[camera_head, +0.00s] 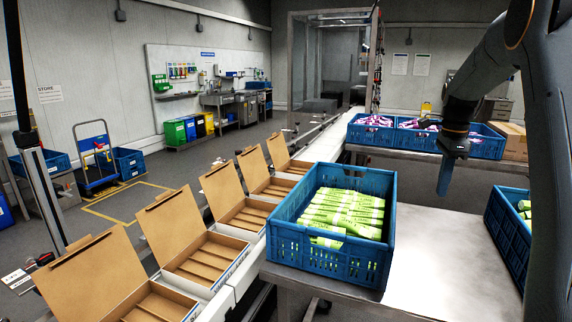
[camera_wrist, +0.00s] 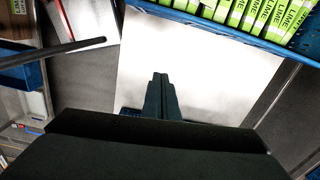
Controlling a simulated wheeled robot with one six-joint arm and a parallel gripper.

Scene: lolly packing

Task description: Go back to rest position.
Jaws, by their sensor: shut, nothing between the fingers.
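My gripper (camera_head: 444,179) hangs pointing down above the steel table in the head view, right of the blue crate of green packs. Its fingers are together and empty. In the wrist view the closed fingers (camera_wrist: 161,92) show dark against the pale table top. My arm comes in from the upper right of the head view. Nothing touches the fingers.
A blue crate (camera_head: 280,245) of green lime packs stands on the steel table (camera_head: 440,262). Another blue crate (camera_head: 508,238) is at the right edge. Crates of purple packs (camera_head: 372,120) stand behind. Open cardboard boxes (camera_head: 208,255) line the conveyor at left. The table's middle is clear.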

